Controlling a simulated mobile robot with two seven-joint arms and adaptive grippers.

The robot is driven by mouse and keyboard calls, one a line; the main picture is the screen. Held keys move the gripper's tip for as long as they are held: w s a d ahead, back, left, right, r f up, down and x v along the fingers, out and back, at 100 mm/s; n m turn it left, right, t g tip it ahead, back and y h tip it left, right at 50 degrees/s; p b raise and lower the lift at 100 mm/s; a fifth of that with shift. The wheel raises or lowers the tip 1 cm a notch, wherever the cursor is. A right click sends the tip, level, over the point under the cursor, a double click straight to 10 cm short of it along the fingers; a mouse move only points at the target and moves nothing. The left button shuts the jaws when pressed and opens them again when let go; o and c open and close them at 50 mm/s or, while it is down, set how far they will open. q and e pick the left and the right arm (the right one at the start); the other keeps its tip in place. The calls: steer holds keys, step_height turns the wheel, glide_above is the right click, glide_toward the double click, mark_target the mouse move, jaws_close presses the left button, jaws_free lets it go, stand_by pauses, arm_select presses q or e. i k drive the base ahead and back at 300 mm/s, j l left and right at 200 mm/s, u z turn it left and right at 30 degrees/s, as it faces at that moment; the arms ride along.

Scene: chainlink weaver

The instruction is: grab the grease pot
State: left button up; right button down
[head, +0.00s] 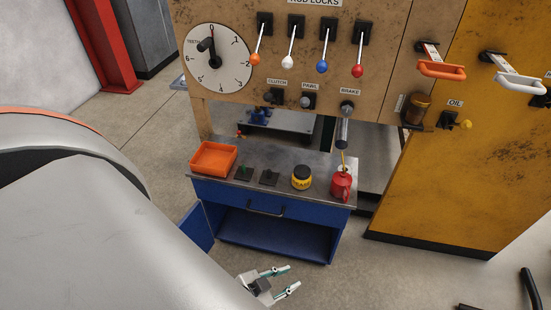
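The grease pot (301,178) is a small yellow pot with a dark lid and a label. It stands upright on the grey top of the blue cabinet, near its front edge and right of centre. My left gripper (289,279) is low in front of the cabinet, well below the pot and apart from it. Its two fingers are spread with nothing between them. My large grey arm fills the lower left of the view. My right gripper does not show.
On the cabinet top (270,200), an orange tray (213,158) is at the left, and a red oil can (341,183) stands right of the pot. The brake lever (342,130) hangs above the back. A blue cabinet door (197,228) stands open at lower left.

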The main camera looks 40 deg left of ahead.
mark_target(301, 177)
steer(key=i+l+u, duration=0.15)
steer(key=u, duration=0.2)
steer(key=i+l+u, duration=0.15)
steer(key=u, duration=0.2)
steer(key=i+l+u, duration=0.1)
steer(key=l+u, duration=0.3)
steer(key=j, duration=0.1)
